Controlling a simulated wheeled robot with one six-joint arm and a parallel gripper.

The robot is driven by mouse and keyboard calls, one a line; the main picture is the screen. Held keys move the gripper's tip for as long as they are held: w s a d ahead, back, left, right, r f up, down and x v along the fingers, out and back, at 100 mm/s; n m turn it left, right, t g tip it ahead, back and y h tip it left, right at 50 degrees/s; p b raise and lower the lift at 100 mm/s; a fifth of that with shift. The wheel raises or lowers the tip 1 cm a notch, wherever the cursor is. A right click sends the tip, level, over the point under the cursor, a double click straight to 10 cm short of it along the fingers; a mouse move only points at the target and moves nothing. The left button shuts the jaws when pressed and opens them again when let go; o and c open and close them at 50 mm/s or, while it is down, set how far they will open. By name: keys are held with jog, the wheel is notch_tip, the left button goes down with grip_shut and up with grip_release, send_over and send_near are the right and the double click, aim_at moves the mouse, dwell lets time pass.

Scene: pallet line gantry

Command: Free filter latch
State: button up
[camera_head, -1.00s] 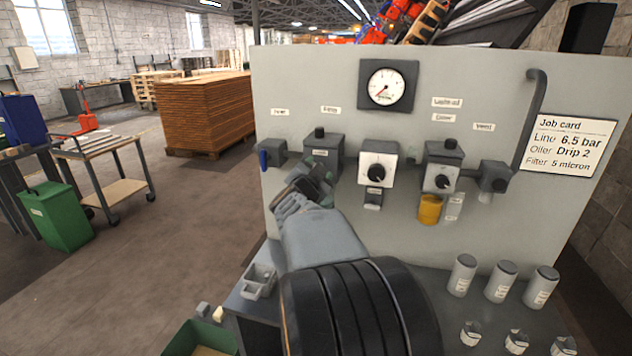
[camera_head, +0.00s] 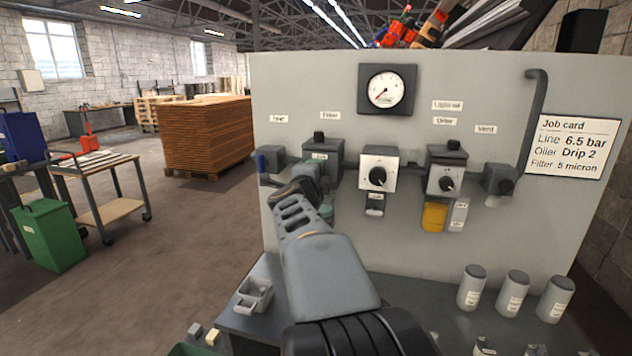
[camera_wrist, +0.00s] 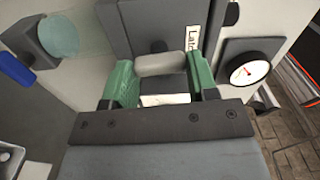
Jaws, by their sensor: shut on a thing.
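The filter unit (camera_head: 323,150) is a dark grey block on the panel under its label, second from the left. In the head view my gripper (camera_head: 309,173) is against its lower front and hides most of the parts below. In the wrist view the two green fingers of my gripper (camera_wrist: 162,72) stand either side of a light grey rounded bar, the filter latch (camera_wrist: 160,63), and hold it. A label reading "Latch" (camera_wrist: 192,38) is beside it on the dark filter body (camera_wrist: 150,18). The fingertip contact is partly hidden.
A regulator with a black knob (camera_head: 377,178) and an oiler with a yellow bowl (camera_head: 434,216) are to the right. A blue-handled inlet valve (camera_head: 262,163) is left. The gauge (camera_head: 387,89) is above. Several grey canisters (camera_head: 512,291) and a small tray (camera_head: 254,294) stand on the shelf below.

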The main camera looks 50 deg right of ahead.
jog(key=shift+m, duration=0.6)
jog(key=o, duration=0.9)
jog(key=shift+o, duration=0.2)
jog(key=p+v, duration=0.2)
jog(key=v, duration=1.2)
jog(key=shift+p, duration=0.3)
jog(key=shift+d, duration=0.1)
jog(key=shift+w, duration=0.1)
